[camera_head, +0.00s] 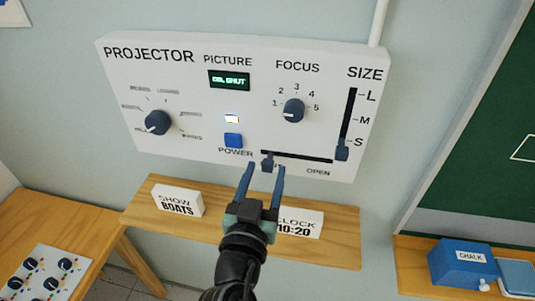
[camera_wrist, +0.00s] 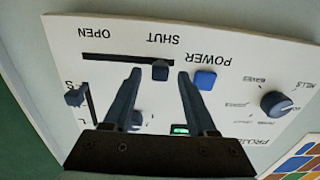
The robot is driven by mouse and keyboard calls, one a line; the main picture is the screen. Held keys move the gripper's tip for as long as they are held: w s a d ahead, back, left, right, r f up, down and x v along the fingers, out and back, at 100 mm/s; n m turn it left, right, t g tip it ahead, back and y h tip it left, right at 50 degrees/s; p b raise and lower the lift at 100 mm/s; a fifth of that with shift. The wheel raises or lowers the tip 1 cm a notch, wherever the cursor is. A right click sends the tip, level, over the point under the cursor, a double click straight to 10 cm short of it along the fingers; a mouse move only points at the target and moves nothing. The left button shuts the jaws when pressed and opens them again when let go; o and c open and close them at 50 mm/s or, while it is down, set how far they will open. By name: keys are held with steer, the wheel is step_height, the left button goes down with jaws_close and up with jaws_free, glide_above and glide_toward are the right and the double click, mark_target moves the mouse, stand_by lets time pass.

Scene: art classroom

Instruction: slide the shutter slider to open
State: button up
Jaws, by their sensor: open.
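The shutter slider (camera_head: 268,161) is a small dark grey knob at the left end of a black horizontal slot (camera_head: 305,157) on the white projector panel (camera_head: 190,150). "OPEN" is printed under the slot's right end. In the wrist view, which is upside down, the slider (camera_wrist: 160,70) sits by "SHUT". My gripper (camera_head: 265,168) is open, its fingertips just below the slider in the head view. In the wrist view the slider appears between the fingertips (camera_wrist: 160,74), touching neither. I cannot tell how far the tips are from the panel. The green display (camera_head: 229,80) ends in "SHUT".
A blue power button (camera_head: 233,140) is left of the slider. The size slider (camera_head: 342,151) and focus knob (camera_head: 293,110) are above and right. A wooden shelf (camera_head: 335,230) below holds a "SHOW BOATS" block (camera_head: 178,200) and a clock block (camera_head: 301,223).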

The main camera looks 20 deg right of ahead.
mark_target(267, 169)
steer(key=shift+p+x, duration=0.4)
steer(key=shift+x, duration=1.1)
jaws_close()
stand_by(0.4)
